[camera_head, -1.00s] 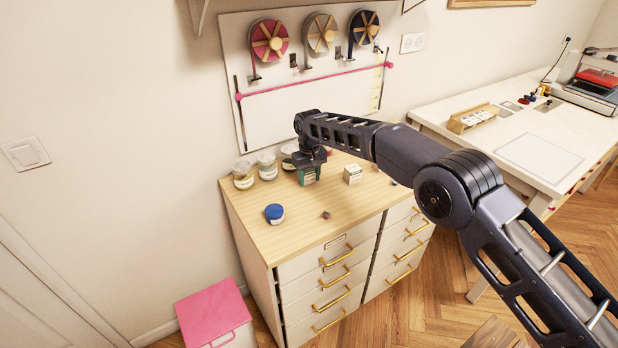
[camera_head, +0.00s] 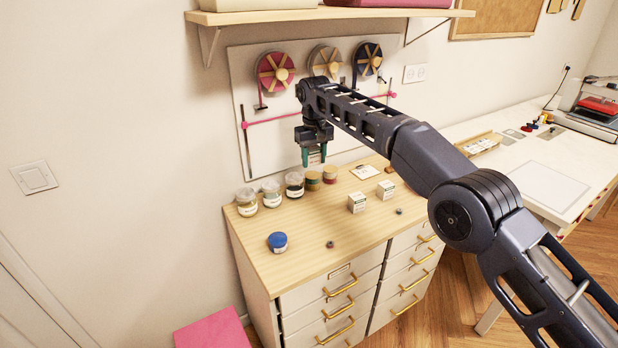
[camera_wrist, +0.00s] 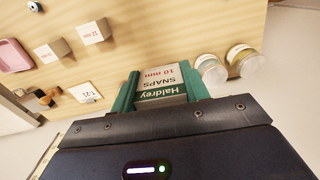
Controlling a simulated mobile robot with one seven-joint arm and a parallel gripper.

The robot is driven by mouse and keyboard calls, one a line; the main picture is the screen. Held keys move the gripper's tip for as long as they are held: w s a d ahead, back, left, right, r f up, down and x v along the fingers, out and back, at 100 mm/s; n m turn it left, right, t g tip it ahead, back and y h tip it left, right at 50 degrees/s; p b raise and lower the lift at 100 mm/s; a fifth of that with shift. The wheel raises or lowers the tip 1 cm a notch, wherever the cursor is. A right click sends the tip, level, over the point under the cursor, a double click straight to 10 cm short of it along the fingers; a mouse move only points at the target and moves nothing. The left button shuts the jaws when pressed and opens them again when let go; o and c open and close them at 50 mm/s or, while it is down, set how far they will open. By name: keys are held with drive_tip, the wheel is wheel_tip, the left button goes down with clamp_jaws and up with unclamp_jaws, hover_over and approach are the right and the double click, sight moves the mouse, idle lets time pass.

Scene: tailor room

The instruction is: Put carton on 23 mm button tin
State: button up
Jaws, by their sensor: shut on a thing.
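My gripper (camera_head: 315,157) is shut on a small carton (camera_wrist: 163,88) marked "Haldrey SNAPS 10 mm". The carton is held between the green fingers, above the back of the cabinet top. Round containers stand along the back left: a jar (camera_head: 246,202), a second jar (camera_head: 271,193), a dark-lidded jar (camera_head: 294,184), and two short tins (camera_head: 313,180) and (camera_head: 330,174). Two round containers also show right of the carton in the wrist view (camera_wrist: 241,61). A blue-lidded tin (camera_head: 277,242) stands apart near the front left. I cannot read which one is the 23 mm button tin.
Two other cartons (camera_head: 356,202) and (camera_head: 385,189) stand right of centre on the cabinet top (camera_head: 310,219). A white card (camera_head: 365,172) lies behind them. A pegboard with ribbon reels (camera_head: 276,70) is behind the arm.

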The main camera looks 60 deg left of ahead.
drive_tip(key=s+d+r, duration=0.3)
drive_tip(key=s+d, duration=0.1)
drive_tip(key=s, duration=0.5)
drive_tip(key=r+n, duration=0.1)
hover_over(280, 241)
wheel_tip(280, 241, down, 19)
drive_tip(key=shift+f, duration=0.1)
drive_tip(key=o, duration=1)
wheel_tip(280, 241, up, 12)
idle(0.3)
